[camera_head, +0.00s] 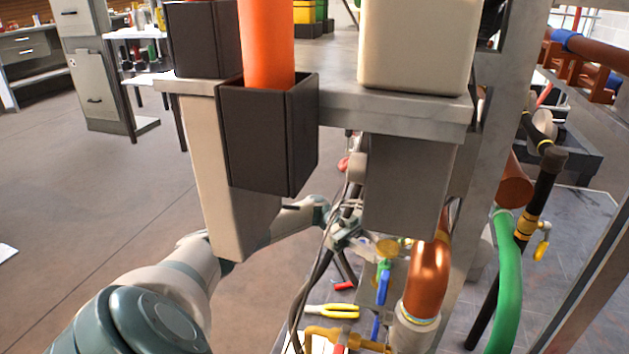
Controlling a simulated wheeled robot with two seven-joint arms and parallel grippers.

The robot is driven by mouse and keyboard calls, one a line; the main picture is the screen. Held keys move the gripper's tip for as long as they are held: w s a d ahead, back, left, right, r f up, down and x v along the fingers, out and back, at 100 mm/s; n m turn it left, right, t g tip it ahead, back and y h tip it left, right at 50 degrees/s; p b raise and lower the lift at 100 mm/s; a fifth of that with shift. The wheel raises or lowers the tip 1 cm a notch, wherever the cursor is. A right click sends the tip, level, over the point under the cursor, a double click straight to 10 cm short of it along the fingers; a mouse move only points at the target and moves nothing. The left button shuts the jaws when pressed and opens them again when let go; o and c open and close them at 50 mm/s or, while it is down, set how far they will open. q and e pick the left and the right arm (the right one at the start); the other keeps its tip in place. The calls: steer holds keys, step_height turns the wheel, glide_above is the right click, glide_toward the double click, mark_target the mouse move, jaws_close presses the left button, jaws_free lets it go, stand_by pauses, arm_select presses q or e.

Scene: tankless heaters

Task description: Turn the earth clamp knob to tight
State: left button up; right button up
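My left arm comes in from the lower left and passes behind the hanging dark box. My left gripper (358,236) is small and partly covered by dark cables, below the grey box under the bench. I cannot tell whether its fingers are open or shut. A round brass-coloured piece (387,248) is just right of the gripper, near a thick copper pipe (430,268). I cannot tell for sure whether this piece is the earth clamp knob, or whether the gripper touches it. My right gripper is not in view.
A grey bench top (340,105) with a dark open box (268,140) overhangs the gripper. Dark cables (318,275) hang in front. Below are a blue-handled valve (383,285), yellow-handled pliers (332,311) and brass fittings (340,336). A green hose (508,285) stands at right. Open floor lies left.

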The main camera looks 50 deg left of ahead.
arm_select(q)
steer(key=shift+r+n+t+y+p, duration=0.1)
steer(key=shift+n+t+y+p, duration=0.15)
steer(key=shift+n+t+p, duration=0.75)
steer(key=shift+r+n+t+y+p, duration=0.1)
steer(key=shift+n+t+y+p, duration=0.15)
steer(key=shift+n+t+p, duration=0.75)
steer(key=n+t+y+p, duration=0.1)
steer(key=t, duration=0.1)
steer(key=n+t+y+p, duration=0.1)
steer(key=t+p, duration=0.1)
steer(key=t, duration=0.1)
steer(key=shift+d+f+p, duration=0.1)
steer(key=shift+p, duration=0.2)
steer(key=n+t+y+p, duration=0.1)
steer(key=n+t+y, duration=0.1)
steer(key=shift+t, duration=0.4)
steer(key=n+t+y, duration=0.3)
steer(key=n+y, duration=0.1)
steer(key=y, duration=0.1)
steer(key=shift+y, duration=0.3)
steer(key=p+v, duration=0.2)
steer(key=v, duration=1.5)
steer(key=shift+s+f, duration=0.2)
steer(key=shift+f, duration=0.2)
steer(key=shift+r+p, duration=0.15)
steer(key=shift+p, duration=0.2)
